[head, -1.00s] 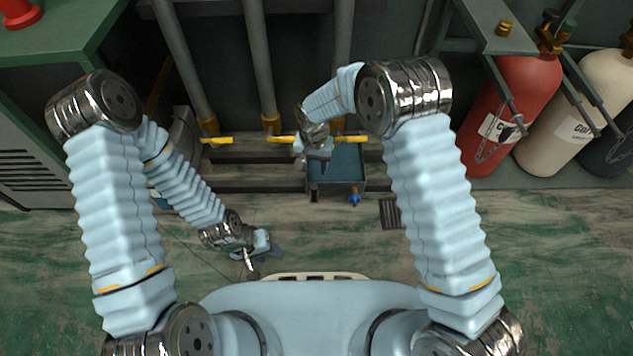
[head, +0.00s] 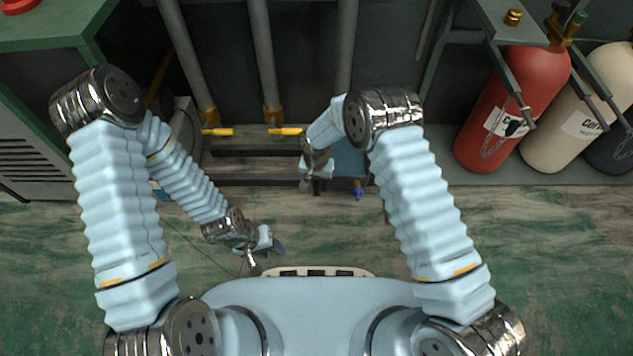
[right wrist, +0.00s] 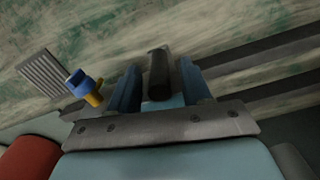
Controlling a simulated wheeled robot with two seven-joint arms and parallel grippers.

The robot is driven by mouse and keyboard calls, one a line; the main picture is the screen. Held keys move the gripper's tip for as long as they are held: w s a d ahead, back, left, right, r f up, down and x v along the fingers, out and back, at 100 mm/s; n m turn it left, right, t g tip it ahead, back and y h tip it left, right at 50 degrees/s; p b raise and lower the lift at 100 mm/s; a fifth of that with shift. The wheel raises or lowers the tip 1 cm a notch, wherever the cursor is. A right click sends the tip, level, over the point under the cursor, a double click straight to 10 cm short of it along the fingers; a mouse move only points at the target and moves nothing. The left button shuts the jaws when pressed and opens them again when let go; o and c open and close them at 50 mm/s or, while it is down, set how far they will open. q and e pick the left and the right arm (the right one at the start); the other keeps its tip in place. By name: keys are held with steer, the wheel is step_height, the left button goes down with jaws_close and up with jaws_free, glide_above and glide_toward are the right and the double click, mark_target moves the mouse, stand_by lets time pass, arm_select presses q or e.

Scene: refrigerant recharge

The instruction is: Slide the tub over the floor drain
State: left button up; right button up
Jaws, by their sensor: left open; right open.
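The blue-grey tub (head: 349,162) stands on the floor by the back wall, mostly hidden behind my right arm in the head view. A blue valve (head: 358,190) sits at its front, and shows with a yellow part in the right wrist view (right wrist: 85,88). My right gripper (head: 313,184) is open at the tub's front left. In the right wrist view, a dark cylindrical grip (right wrist: 158,76) lies between its two fingers, with no clear contact. The slatted drain grate (right wrist: 45,82) shows there beyond the valve; my right forearm hides it in the head view. My left gripper (head: 266,252) is open and empty.
Dark rails (head: 250,180) run along the wall left of the tub, below pipes with yellow handles (head: 284,131). A red cylinder (head: 512,105) and a cream cylinder (head: 575,130) stand at the right. The floor in front (head: 540,240) is clear.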

jaws_close()
steer(key=shift+d, duration=0.15)
steer(key=d, duration=1.6)
steer(key=shift+d+b, duration=0.15)
steer(key=shift+b, duration=0.15)
steer(key=shift+d, duration=0.1)
steer(key=shift+c, duration=0.8)
jaws_free()
steer(key=shift+o, duration=0.8)
